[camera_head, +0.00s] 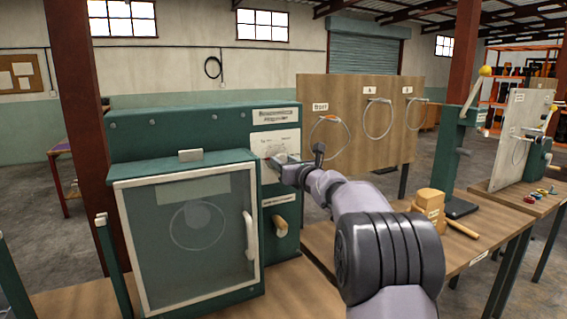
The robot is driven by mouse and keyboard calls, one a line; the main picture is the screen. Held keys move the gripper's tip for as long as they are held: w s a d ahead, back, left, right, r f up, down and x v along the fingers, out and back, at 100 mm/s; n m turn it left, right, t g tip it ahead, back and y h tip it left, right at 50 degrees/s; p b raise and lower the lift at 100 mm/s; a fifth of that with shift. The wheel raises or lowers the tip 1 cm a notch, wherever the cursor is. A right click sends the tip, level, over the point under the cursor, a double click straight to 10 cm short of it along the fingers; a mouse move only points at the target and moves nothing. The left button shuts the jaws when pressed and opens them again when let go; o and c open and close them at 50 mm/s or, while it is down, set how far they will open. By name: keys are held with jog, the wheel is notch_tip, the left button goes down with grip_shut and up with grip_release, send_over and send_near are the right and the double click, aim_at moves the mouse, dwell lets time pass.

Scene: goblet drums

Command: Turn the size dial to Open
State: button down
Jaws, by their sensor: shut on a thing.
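The green machine (180,134) stands on the bench at the left, with a glazed door in front. Its dial plate (285,142) is a pale panel with small lettering on the upper right of the front. My gripper (274,161) is at the lower part of this plate, reaching in from the right. It is shut on the size dial, which is mostly hidden by the fingers. The dial's pointer and the Open mark are too small or covered to read.
A wooden-knobbed lever (280,226) sits below the dial. The glazed door (192,228) with a pale handle (249,236) is closed. A wooden board (345,140) with hanging rings stands behind.

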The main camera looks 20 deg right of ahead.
jog(key=shift+n, duration=0.3)
dwell(0.4)
jog(key=c, duration=0.9)
grip_release()
jog(key=s+p, duration=0.1)
jog(key=s, duration=1.6)
jog(key=shift+s+d, duration=0.25)
